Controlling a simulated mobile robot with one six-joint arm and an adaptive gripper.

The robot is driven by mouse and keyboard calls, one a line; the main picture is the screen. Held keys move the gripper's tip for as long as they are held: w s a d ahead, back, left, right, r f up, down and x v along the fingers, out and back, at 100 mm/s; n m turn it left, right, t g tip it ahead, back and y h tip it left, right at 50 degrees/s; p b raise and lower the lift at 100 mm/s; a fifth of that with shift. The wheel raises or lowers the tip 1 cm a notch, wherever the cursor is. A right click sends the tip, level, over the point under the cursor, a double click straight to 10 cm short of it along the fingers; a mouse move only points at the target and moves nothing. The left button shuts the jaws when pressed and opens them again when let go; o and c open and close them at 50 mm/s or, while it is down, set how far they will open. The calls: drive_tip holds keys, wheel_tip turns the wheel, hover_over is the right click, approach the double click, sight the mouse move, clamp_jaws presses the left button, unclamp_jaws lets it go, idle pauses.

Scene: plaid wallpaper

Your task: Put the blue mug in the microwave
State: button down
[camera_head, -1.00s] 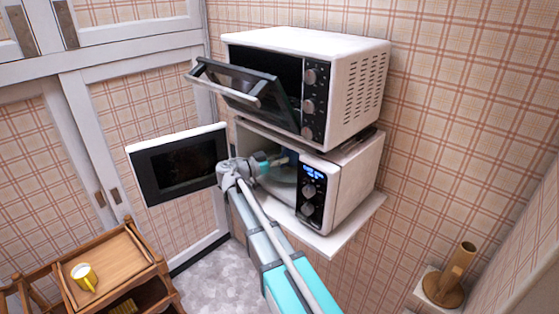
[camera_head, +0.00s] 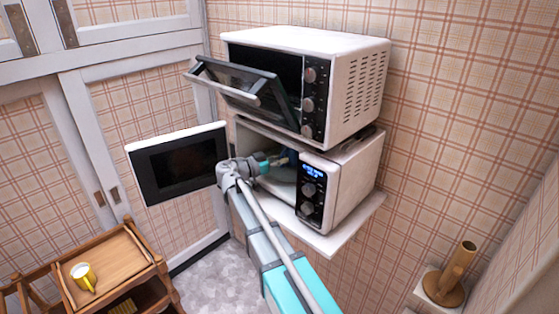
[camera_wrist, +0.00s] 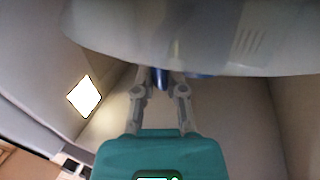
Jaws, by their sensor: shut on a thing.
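The microwave (camera_head: 347,190) is the lower white appliance, and its door (camera_head: 180,166) hangs wide open to the left. My gripper (camera_head: 283,160) reaches into its cavity through the open front. It is shut on the blue mug (camera_head: 293,155), of which only a small blue patch shows beside the control panel. In the wrist view, my gripper's two fingers (camera_wrist: 161,84) close on a dark blue bit of the mug (camera_wrist: 160,76). The pale turntable plate (camera_wrist: 190,40) hides most of the mug there. I cannot tell whether the mug touches the plate.
A toaster oven (camera_head: 340,75) with its door (camera_head: 240,85) tilted open sits directly above the microwave. The microwave stands on a white wall shelf (camera_head: 345,228). A wooden cart (camera_head: 120,255) with a yellow mug (camera_head: 83,277) is at lower left. A lit square (camera_wrist: 85,97) shows on the cavity wall.

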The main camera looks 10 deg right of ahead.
drive_tip(key=c, duration=0.6)
unclamp_jaws()
drive_tip(key=shift+f, duration=0.1)
drive_tip(key=shift+a, duration=0.1)
drive_tip(key=v, duration=1.2)
drive_tip(key=shift+s, duration=0.15)
